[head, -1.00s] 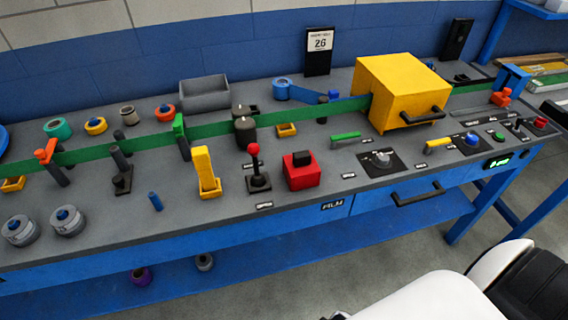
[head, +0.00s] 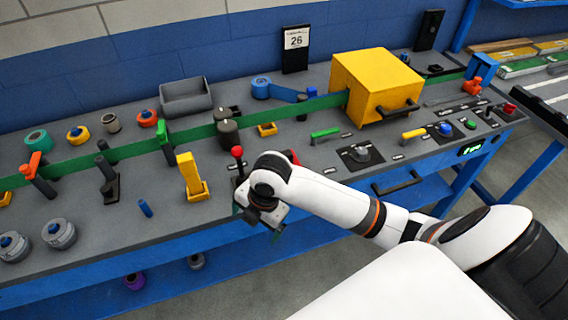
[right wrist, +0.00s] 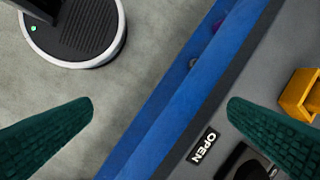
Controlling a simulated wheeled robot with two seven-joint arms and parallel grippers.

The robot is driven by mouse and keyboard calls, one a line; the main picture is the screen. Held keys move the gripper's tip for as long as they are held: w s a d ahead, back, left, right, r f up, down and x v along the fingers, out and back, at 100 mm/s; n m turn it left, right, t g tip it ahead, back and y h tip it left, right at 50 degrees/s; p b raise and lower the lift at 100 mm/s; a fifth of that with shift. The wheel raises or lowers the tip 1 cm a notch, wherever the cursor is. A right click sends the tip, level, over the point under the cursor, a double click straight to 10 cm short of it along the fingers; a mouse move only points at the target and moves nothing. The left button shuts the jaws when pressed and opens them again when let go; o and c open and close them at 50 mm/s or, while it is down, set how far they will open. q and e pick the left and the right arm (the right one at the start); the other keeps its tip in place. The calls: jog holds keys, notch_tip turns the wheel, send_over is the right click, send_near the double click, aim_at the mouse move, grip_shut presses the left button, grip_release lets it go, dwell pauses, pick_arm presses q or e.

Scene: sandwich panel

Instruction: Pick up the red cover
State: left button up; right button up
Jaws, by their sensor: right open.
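The red cover (head: 294,156) is a box on the grey bench top, right of the red-knobbed lever. In the head view my right arm hides most of it, and only a small red edge shows. My right gripper (head: 259,222) is by the bench's front edge, in front of the lever and left of the cover. In the right wrist view the gripper (right wrist: 162,118) has its two green fingers wide apart with nothing between them. The cover does not show in that view. My left gripper is not in view.
The red-knobbed lever (head: 238,153) and a yellow upright block (head: 190,175) stand near the gripper. A large yellow box (head: 370,85) is farther back right. In the wrist view an OPEN label (right wrist: 202,146) lies near the bench edge. The bench front is blue.

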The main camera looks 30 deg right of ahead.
aim_at(286, 155)
jog(key=w+d+r+n, duration=0.3)
jog(key=d+r, duration=0.1)
jog(key=d, duration=0.1)
jog(key=w+d+r+n+g+h, duration=0.1)
jog(key=w+d+r+n, duration=0.2)
jog(key=d+r+n, duration=0.1)
jog(key=w+d+r+n, duration=0.3)
jog(key=d+r, duration=0.1)
jog(key=d, duration=0.2)
jog(key=shift+w+r+g+h, duration=0.3)
jog(key=shift+r+g+h, duration=0.05)
jog(key=shift+g+h, duration=0.05)
jog(key=shift+d+f+n, duration=0.15)
jog(key=shift+f+n, duration=0.15)
notch_tip(286, 155, down, 6)
jog(key=shift+w+r+p, duration=0.1)
jog(key=shift+r+p, duration=0.05)
jog(key=shift+p, duration=0.4)
jog(key=shift+w+f+p, duration=0.2)
jog(key=shift+f+p, duration=0.15)
jog(key=shift+f, duration=1)
jog(key=shift+w+f+p, duration=0.2)
jog(key=shift+f+p, duration=0.1)
jog(key=shift+f, duration=1.05)
jog(key=c, duration=1.1)
